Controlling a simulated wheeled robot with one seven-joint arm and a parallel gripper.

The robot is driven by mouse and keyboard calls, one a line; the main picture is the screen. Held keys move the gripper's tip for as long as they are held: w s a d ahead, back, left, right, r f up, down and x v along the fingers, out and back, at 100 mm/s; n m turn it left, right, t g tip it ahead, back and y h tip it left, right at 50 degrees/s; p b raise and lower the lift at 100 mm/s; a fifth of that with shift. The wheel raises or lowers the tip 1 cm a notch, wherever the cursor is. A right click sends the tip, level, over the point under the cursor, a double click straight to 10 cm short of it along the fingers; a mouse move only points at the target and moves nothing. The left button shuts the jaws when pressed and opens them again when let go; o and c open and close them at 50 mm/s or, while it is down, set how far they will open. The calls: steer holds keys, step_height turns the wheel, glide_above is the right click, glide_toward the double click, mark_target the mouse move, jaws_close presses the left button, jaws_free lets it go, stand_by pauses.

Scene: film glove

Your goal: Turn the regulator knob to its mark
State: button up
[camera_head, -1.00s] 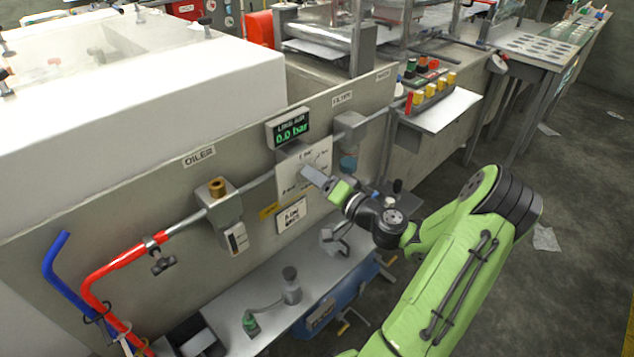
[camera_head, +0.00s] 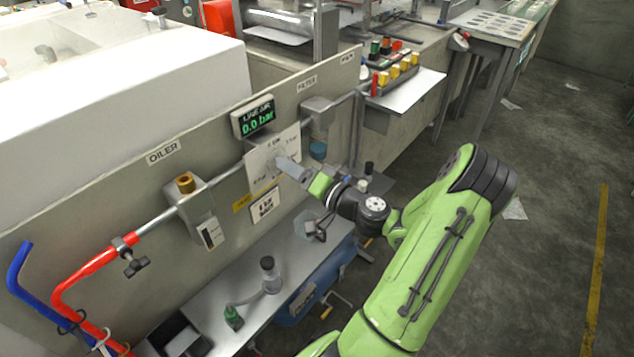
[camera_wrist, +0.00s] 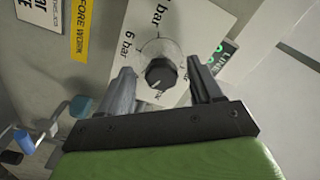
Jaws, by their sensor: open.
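The regulator knob (camera_wrist: 160,73) is black and round, on a white dial plate (camera_wrist: 194,40) with bar markings; "6 bar" is readable in the wrist view. A pale pointer line shows on its face; which marking it meets I cannot tell. My gripper (camera_head: 287,164) points at the dial plate (camera_head: 259,178) on the panel and largely hides the knob in the head view. In the wrist view the two fingers are spread, one on each side of the knob, with gaps; contact is not visible. The line-air display (camera_head: 257,119) above reads 0.0 bar.
The oiler (camera_head: 195,208) stands left of the dial on the same pipe, the filter (camera_head: 317,112) to its right. A red hose (camera_head: 80,272) and blue hose (camera_head: 22,285) lie far left. A shelf (camera_head: 240,292) with small bottles is below. Open floor lies right.

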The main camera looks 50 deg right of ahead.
steer(key=s+p, duration=0.1)
steer(key=s, duration=1.2)
steer(key=shift+s+d, duration=0.15)
steer(key=w+n, duration=0.2)
steer(key=w, duration=0.3)
steer(key=w+n, duration=0.2)
steer(key=w, duration=0.3)
steer(key=w+n+p, duration=0.1)
steer(key=w+n, duration=0.1)
steer(key=w, duration=0.3)
steer(key=shift+w+r, duration=0.3)
